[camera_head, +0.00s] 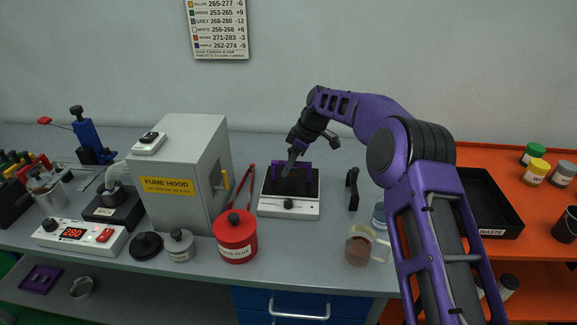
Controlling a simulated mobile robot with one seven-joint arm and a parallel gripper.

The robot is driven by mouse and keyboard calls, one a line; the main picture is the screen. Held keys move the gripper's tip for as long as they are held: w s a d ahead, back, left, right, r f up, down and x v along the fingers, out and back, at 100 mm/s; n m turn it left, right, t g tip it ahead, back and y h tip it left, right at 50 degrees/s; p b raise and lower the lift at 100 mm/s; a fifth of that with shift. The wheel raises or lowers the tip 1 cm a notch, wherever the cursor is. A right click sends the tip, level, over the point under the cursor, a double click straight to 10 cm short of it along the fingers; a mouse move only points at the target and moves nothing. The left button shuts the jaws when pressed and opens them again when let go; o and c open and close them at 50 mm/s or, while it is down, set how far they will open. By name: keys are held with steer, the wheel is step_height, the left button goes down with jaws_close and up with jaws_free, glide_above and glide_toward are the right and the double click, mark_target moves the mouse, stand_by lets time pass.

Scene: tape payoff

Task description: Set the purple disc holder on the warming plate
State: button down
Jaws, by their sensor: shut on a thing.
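The purple disc holder (304,165) is at the back part of the warming plate, as seen in the head view. My gripper (290,170) points down and is shut on the purple disc holder. The gripper partly covers the holder. I cannot tell whether the holder touches the black top or hangs just above it.
A grey fume hood (181,178) and a red waste flux pot (236,237) stand left of the plate. Red tongs (246,188) lie beside it. A black stand (352,188), a glass mug (361,246) and a black waste tray (490,205) are to the right.

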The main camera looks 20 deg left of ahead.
mark_target(289, 151)
steer(key=shift+f, duration=0.2)
steer(key=c, duration=0.6)
jaws_free()
steer(key=shift+c, duration=0.2)
steer(key=shift+o, duration=0.2)
steer(key=o, duration=0.5)
steer(key=shift+r+p, duration=1.15)
steer(key=shift+r, duration=2.4)
